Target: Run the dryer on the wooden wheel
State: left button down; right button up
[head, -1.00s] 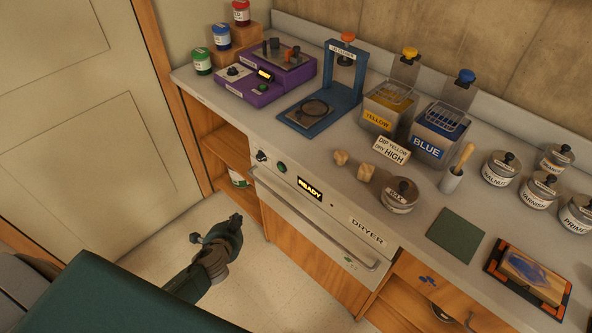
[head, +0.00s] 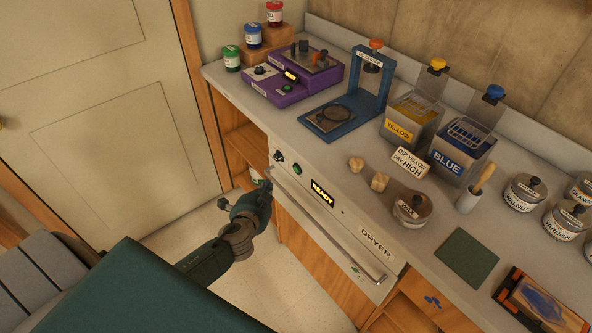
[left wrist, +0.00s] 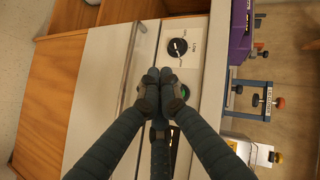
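The dryer (head: 335,230) is built into the counter front, its door closed, with a long bar handle (head: 320,236). Its display (head: 322,193) reads READY. A dark knob (head: 279,156) and green button (head: 297,169) sit left of the display. My left gripper (head: 266,186) is in front of the dryer's left end. In the left wrist view its fingertips (left wrist: 159,76) are together with nothing visible between them, below the knob (left wrist: 177,47), partly covering the green button (left wrist: 185,91). Contact cannot be told. I cannot make out a wooden wheel. My right gripper is not in view.
A sign (head: 408,162) reads DIP YELLOW, DRY HIGH. Yellow (head: 398,130) and blue (head: 447,167) tanks stand behind it. Small wooden pieces (head: 380,181) and a lidded jar (head: 411,211) stand above the dryer. An open shelf (head: 245,150) lies left of it.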

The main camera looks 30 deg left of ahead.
pick_arm(q)
jog(key=b, duration=0.1)
send_near(293, 168)
jog(key=shift+w+a+f, duration=0.4)
jog(key=shift+w+a, duration=0.05)
jog(key=shift+w, duration=0.2)
jog(key=shift+w+a+f, duration=0.4)
jog(key=shift+w+a, duration=0.05)
jog(key=shift+w, duration=0.2)
jog(key=shift+w+a+f, duration=0.45)
jog(key=shift+w, duration=0.2)
jog(key=shift+w+d, duration=0.15)
jog(key=shift+w, duration=0.25)
jog(key=shift+w+d, duration=0.2)
jog(key=shift+w, duration=0.15)
dwell(0.5)
jog(key=shift+s, duration=0.1)
jog(key=shift+s+a, duration=0.3)
jog(key=shift+s, duration=0.35)
jog(key=shift+s, duration=0.1)
jog(key=shift+s+a+p, duration=0.15)
jog(key=shift+s+a, duration=0.2)
jog(key=shift+s, duration=0.4)
jog(key=shift+s+a+p, duration=0.1)
jog(key=shift+s+a, duration=0.25)
jog(key=shift+s, duration=0.4)
jog(key=shift+s+a+p, duration=0.15)
jog(key=shift+s+a, duration=0.15)
jog(key=shift+s, duration=0.45)
